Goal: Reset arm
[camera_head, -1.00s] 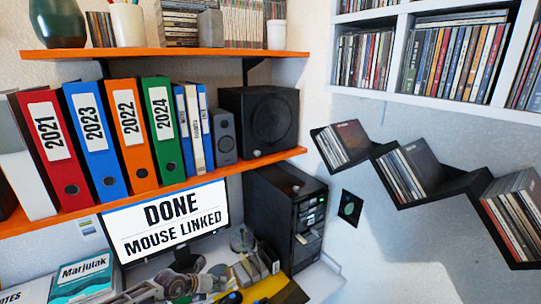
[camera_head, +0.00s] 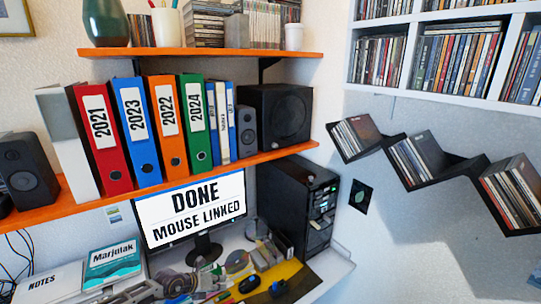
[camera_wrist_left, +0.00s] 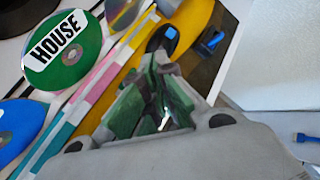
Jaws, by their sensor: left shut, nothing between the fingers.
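My left gripper (camera_wrist_left: 152,98) shows in the left wrist view with its green-padded fingers together and nothing between them. It is over the desk, near the yellow mat (camera_wrist_left: 190,42). In the head view my left arm is low at the bottom, in front of the monitor (camera_head: 192,212), which reads "DONE MOUSE LINKED". The gripper's fingertips are small and cluttered there. My right gripper is in neither view.
A green disc marked HOUSE (camera_wrist_left: 62,55) and a blue disc (camera_wrist_left: 14,130) lie left of the gripper in the wrist view. A black computer tower (camera_head: 295,205) stands right of the monitor. An orange shelf with binders (camera_head: 168,130) hangs above the desk. Zigzag disc shelves (camera_head: 440,178) are on the right wall.

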